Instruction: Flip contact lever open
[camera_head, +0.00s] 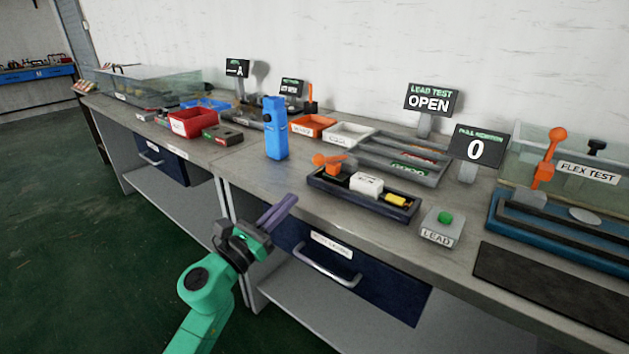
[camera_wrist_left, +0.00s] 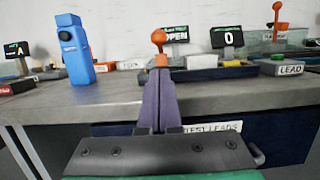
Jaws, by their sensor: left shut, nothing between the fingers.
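The contact lever (camera_head: 332,163) is orange with a round knob and sits at the left end of a dark tray fixture (camera_head: 345,192) near the bench's front edge. In the head view it leans to the left; in the left wrist view the lever (camera_wrist_left: 160,50) appears straight behind my fingertips, knob up. The fixture also holds a white block (camera_head: 366,185) and a yellow piece (camera_head: 396,200). My left gripper (camera_head: 284,208) has purple fingers shut together and empty, in front of the bench edge, apart from the lever. My right gripper is out of view.
A blue upright device (camera_head: 275,128) stands left of the fixture. A grey LEAD box with a green button (camera_head: 443,226) stands to its right. The OPEN sign (camera_head: 430,100) is behind. A drawer handle (camera_head: 326,266) projects below the bench top. Bare bench lies between device and fixture.

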